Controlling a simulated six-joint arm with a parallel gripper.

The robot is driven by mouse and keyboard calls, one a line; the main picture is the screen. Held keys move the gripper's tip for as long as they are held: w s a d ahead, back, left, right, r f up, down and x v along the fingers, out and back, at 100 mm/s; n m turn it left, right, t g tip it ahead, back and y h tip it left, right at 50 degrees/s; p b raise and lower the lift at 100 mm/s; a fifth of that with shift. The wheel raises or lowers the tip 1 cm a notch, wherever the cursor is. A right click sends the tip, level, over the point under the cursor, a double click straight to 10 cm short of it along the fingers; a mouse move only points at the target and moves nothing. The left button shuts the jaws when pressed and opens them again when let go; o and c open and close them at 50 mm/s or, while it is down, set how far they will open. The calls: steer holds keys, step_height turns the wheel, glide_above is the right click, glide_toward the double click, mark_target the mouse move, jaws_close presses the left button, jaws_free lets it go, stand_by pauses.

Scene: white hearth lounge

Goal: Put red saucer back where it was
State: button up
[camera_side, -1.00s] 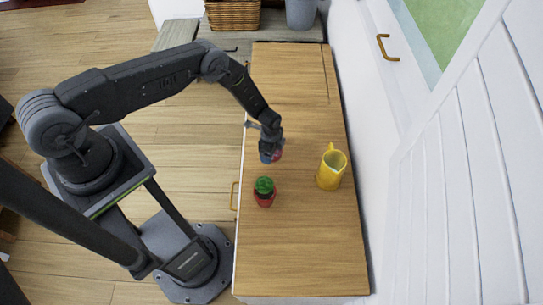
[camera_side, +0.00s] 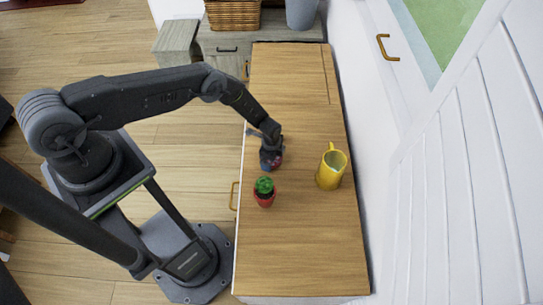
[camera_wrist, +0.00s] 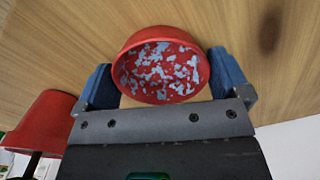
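The red saucer (camera_wrist: 160,68) sits between the two blue fingers of my gripper (camera_wrist: 163,82) in the wrist view. Its pale-blue-speckled face is toward the camera, and the fingers press its rim from both sides. In the side view my gripper (camera_side: 271,162) is low over the wooden cabinet top, behind the potted cactus. Only a small red bit of the saucer (camera_side: 279,162) shows there. I cannot tell whether the saucer touches the wood.
A green cactus in a red pot (camera_side: 264,193) stands close in front of my gripper; the pot also shows in the wrist view (camera_wrist: 42,122). A yellow pitcher (camera_side: 330,170) stands to the right. The cabinet top (camera_side: 295,250) is clear at both ends. A white wall borders the right.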

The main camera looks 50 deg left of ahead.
steer(key=shift+o, duration=0.3)
steer(key=shift+r, duration=0.15)
step_height(320, 180, up, 46)
steer(key=n+t, duration=0.2)
steer(key=n, duration=0.4)
steer(key=s+r+n+t, duration=0.2)
steer(key=s+r+n, duration=0.2)
steer(key=s+r, duration=1)
steer(key=s+r+n+t, duration=0.1)
steer(key=s+r+n, duration=0.2)
steer(key=s, duration=0.9)
steer(key=shift+s+d+n+t, duration=0.15)
steer(key=shift+d+n+t, duration=0.15)
steer(key=shift+d, duration=0.05)
